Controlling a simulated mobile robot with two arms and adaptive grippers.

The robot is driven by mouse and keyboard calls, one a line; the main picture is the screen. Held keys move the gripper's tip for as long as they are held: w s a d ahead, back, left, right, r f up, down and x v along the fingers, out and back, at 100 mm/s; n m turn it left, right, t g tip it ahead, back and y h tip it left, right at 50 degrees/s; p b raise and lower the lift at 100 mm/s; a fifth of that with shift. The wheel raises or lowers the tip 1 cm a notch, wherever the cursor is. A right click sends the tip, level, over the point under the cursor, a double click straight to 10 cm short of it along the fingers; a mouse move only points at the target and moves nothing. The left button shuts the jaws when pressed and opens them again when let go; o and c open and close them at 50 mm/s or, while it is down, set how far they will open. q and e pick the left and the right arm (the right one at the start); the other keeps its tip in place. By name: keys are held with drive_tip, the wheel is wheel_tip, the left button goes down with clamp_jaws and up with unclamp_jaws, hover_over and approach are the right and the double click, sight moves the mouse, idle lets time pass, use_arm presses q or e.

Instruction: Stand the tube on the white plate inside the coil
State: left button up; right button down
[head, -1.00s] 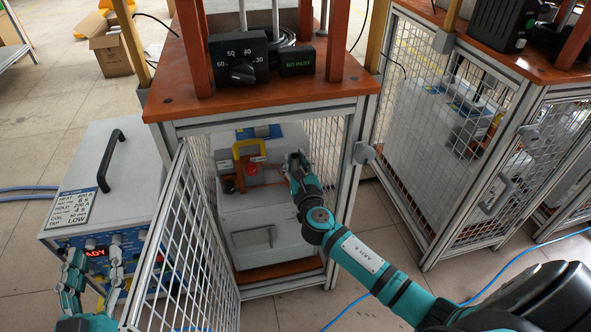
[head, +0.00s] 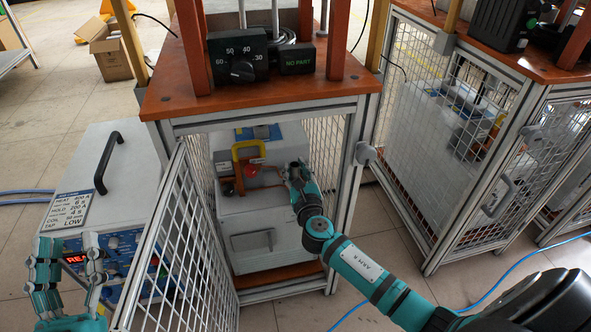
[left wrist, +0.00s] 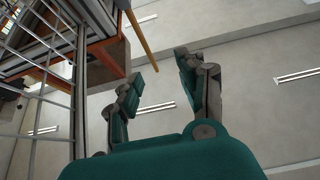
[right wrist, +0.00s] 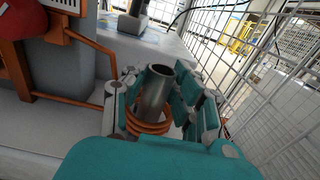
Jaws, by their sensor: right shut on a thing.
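The tube (right wrist: 155,95) is a grey metal cylinder, open at the top and roughly upright. My right gripper (right wrist: 158,82) is shut on it, with fingers on both sides. The copper coil (right wrist: 148,126) shows around the tube's lower part, below the fingers. The tube's lower end and the white plate are hidden. In the head view my right gripper (head: 292,172) is inside the caged bay, over the right part of the grey-white unit. My left gripper (head: 68,250) is open and empty in front of the control box; it also shows open in the left wrist view (left wrist: 157,72).
A mesh door (head: 185,240) stands open at the bay's left, between my grippers. A mesh side wall (right wrist: 270,85) is close to the right gripper. An orange-brown tabletop (head: 262,103) covers the bay. The control box (head: 110,170) stands at left. A yellow-handled part (head: 248,150) sits left of the right gripper.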

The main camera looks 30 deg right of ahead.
drive_tip(key=shift+f, duration=0.1)
drive_tip(key=c, duration=1.1)
unclamp_jaws()
use_arm(q)
drive_tip(key=shift+s+r, duration=0.15)
drive_tip(key=shift+r, duration=0.1)
